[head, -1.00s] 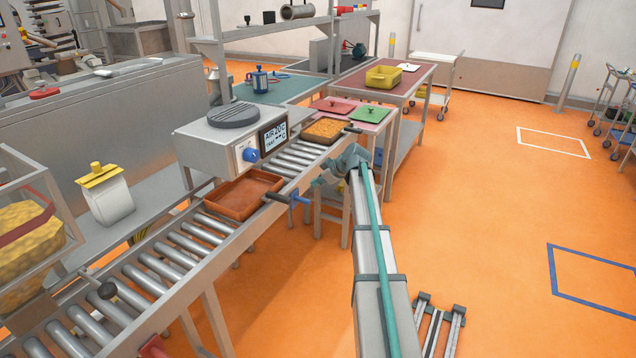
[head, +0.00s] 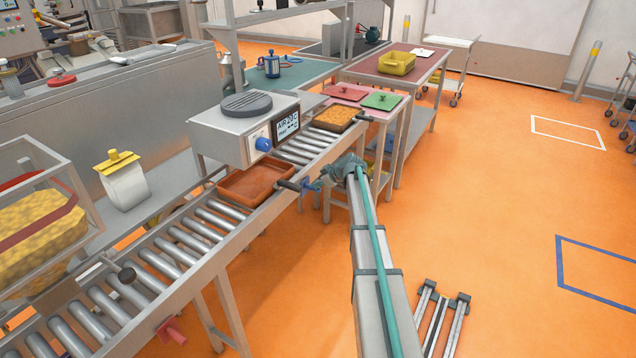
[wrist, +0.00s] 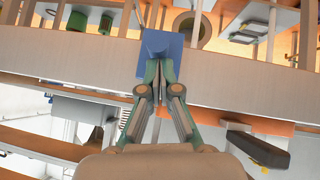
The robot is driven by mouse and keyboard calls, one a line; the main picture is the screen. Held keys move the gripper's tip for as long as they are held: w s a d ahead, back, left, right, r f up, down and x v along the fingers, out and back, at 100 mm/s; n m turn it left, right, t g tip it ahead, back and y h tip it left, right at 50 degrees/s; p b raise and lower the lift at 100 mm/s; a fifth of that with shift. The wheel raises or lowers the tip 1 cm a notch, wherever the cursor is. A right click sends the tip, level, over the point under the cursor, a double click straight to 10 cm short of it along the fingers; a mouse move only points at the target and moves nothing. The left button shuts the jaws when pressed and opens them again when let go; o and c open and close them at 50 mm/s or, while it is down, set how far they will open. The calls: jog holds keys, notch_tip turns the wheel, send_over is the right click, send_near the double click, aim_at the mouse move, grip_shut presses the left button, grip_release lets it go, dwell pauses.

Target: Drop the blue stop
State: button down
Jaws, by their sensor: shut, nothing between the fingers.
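The blue stop (head: 311,185) is a small blue piece on the near side rail of the roller conveyor, beside the brown tray (head: 222,188). In the wrist view the blue stop (wrist: 160,50) is a blue block against the grey rail, straight ahead of my fingers. My gripper (wrist: 158,88) has its fingers together and empty, with the tips at the block's lower edge. I cannot tell whether they touch it. In the head view my gripper (head: 327,180) is just right of the stop, partly hidden by my arm.
A dark handle (head: 290,185) sticks out beside the stop. Another tray (head: 338,116) with orange-brown contents sits farther up the rollers, past the grey box with a blue knob (head: 263,145).

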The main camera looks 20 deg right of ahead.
aim_at(317, 191)
notch_tip(317, 191, down, 5)
jog(key=b, duration=0.4)
jog(key=shift+r, duration=0.25)
jog(key=shift+s, duration=0.1)
jog(key=shift+a+r, duration=0.1)
jog(key=shift+r, duration=0.35)
jog(key=r, duration=0.3)
jog(key=shift+s+a, duration=0.15)
jog(key=shift+a, duration=0.05)
jog(key=b+v, duration=0.2)
jog(key=v, duration=0.8)
jog(key=shift+r, duration=0.2)
